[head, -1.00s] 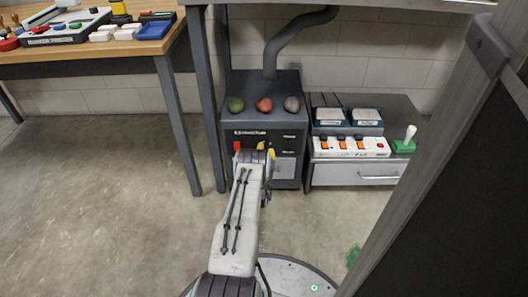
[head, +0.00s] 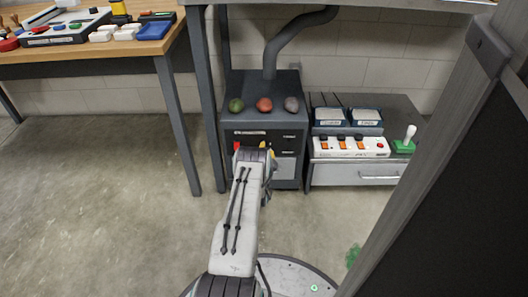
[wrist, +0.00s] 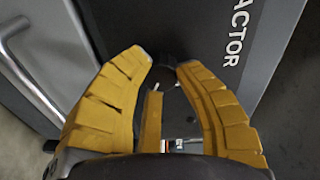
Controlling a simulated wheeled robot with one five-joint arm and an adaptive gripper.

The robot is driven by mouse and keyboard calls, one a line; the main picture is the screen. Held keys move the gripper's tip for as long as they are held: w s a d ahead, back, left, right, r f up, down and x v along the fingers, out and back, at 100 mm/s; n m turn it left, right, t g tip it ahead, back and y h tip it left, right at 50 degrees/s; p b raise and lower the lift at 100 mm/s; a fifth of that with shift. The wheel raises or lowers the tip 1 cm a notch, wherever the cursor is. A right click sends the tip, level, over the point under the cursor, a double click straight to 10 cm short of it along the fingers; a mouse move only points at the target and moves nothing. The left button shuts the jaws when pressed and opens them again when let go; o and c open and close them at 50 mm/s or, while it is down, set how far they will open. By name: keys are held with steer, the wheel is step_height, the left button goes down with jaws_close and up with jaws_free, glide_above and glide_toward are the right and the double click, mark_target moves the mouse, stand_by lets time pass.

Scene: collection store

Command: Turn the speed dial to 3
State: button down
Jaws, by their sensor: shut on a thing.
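The extractor (head: 262,92) is a dark box under the grey bench in the head view, with a red switch (head: 237,146) on its front. My gripper (head: 267,150) is at the front panel, and my arm covers part of it. In the wrist view, the yellow fingers of my gripper (wrist: 165,64) are closed in on a small dark round knob, the speed dial (wrist: 167,60), against the panel. The dial's scale and the number it points to cannot be read. The dial is hidden in the head view.
A drawer unit (head: 345,174) with a switch strip (head: 350,147) stands at the right. A table leg (head: 176,125) is at the left. A dark panel (head: 470,190) fills the right side.

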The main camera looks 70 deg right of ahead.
steer(key=c, duration=0.9)
jaws_free()
steer(key=shift+w, duration=0.15)
steer(key=shift+o, duration=0.2)
steer(key=shift+a, duration=0.1)
steer(key=v, duration=1.1)
steer(key=shift+a, duration=0.35)
steer(key=shift+r, duration=0.1)
